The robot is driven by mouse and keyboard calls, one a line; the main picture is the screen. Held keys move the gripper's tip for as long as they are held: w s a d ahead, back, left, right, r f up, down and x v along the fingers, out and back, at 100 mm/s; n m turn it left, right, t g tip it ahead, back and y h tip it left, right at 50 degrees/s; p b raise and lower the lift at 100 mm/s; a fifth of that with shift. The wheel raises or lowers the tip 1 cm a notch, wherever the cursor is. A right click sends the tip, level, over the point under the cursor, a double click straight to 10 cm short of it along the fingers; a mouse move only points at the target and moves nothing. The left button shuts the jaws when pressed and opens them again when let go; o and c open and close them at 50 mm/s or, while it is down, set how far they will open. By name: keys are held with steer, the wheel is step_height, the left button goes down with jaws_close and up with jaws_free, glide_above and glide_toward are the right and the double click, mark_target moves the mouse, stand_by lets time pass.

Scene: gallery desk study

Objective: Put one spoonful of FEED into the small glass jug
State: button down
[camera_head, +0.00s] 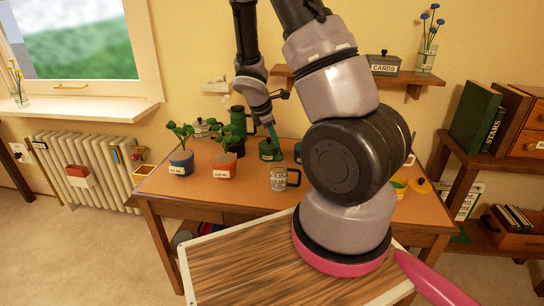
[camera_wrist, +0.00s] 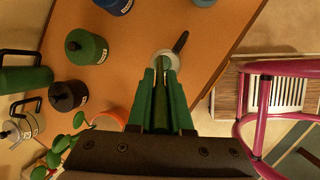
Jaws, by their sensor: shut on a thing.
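My gripper (camera_head: 272,130) points down over the desk. In the wrist view its green fingers (camera_wrist: 161,80) are shut on a slim green handle (camera_wrist: 161,108), which looks like a spoon's. The bowl end is not clear, so I cannot tell whether it holds feed. The small glass jug (camera_head: 279,179) stands upright near the desk's front, dark handle to the right. In the wrist view the jug (camera_wrist: 172,59) lies just beyond the fingertips, partly hidden. A green labelled canister (camera_head: 267,152) stands behind the jug; it also shows in the wrist view (camera_wrist: 87,47). I cannot read its label.
Potted plants in a blue pot (camera_head: 181,163) and an orange pot (camera_head: 223,167) stand left of the jug. A dark canister (camera_wrist: 68,96) and a blue one (camera_wrist: 115,4) are nearby. My arm hides the desk's right middle. Bare desk (camera_head: 245,194) lies in front.

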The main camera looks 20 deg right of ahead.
steer(key=shift+w+d+r+y, duration=0.15)
steer(key=shift+d+y, duration=0.3)
steer(key=shift+y, duration=0.05)
steer(key=shift+d, duration=0.1)
steer(key=shift+w+d+g+y, duration=0.2)
steer(key=shift+d+g+y, duration=0.1)
steer(key=shift+d+y, duration=0.35)
steer(key=shift+w+d+g+y, duration=0.25)
steer(key=shift+d+y, duration=0.2)
steer(key=shift+y, duration=0.4)
steer(key=y, duration=0.1)
steer(key=d+y, duration=0.1)
steer(key=d+g+y, duration=0.1)
steer(key=shift+w+d+f, duration=0.1)
steer(key=shift+w+f, duration=0.15)
steer(key=shift+w, duration=0.05)
steer(key=shift+r, duration=0.1)
